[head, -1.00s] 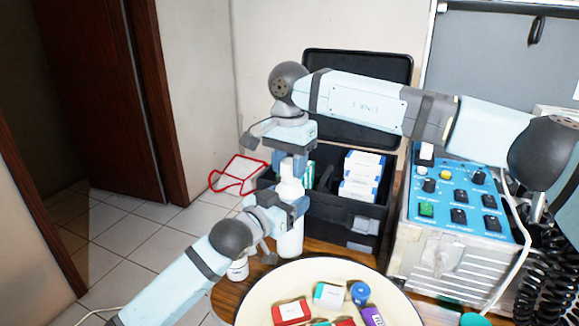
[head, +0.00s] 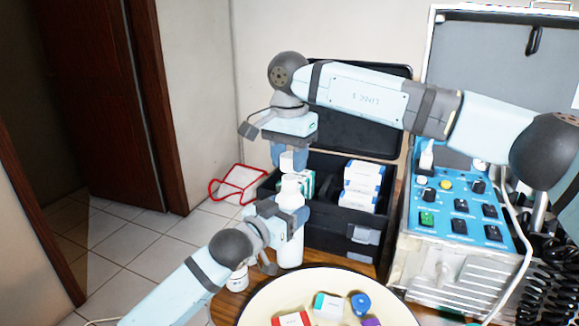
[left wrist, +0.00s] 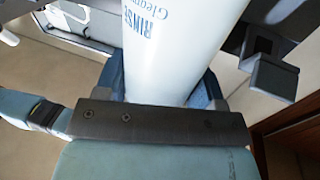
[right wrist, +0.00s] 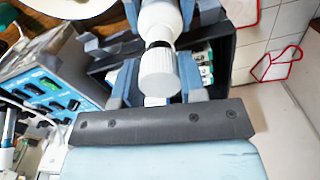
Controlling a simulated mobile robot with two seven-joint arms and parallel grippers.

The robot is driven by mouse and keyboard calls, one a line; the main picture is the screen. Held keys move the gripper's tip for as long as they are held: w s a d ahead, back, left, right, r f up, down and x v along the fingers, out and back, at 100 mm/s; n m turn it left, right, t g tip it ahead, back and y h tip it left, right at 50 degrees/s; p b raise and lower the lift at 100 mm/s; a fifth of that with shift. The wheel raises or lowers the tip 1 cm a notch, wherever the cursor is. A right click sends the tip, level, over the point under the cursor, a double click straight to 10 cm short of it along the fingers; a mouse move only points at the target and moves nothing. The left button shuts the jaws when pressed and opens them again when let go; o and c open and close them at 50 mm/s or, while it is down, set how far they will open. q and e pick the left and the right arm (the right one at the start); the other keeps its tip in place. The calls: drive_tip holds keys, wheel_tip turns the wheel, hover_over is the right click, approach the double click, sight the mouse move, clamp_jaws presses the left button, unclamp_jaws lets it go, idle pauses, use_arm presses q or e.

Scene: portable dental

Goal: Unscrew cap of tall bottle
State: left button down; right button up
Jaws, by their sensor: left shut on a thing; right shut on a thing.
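The tall white bottle (head: 291,247) stands upright on the table. My left gripper (head: 288,206) is shut around its upper body; its blue printed label shows on the bottle in the left wrist view (left wrist: 165,45). My right gripper (head: 290,152), above the bottle, is shut on the white ribbed cap (head: 287,161), which also shows in the right wrist view (right wrist: 158,72). A dark band shows between the cap and the bottle's top, so the cap appears lifted clear of it.
A black open case (head: 330,222) with white boxes stands close behind. A blue control unit (head: 462,205) is at right. A small white jar (head: 237,278) stands left of the bottle.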

drive_tip(key=shift+r, duration=0.95)
use_arm(q)
drive_tip(key=shift+c, duration=0.7)
unclamp_jaws()
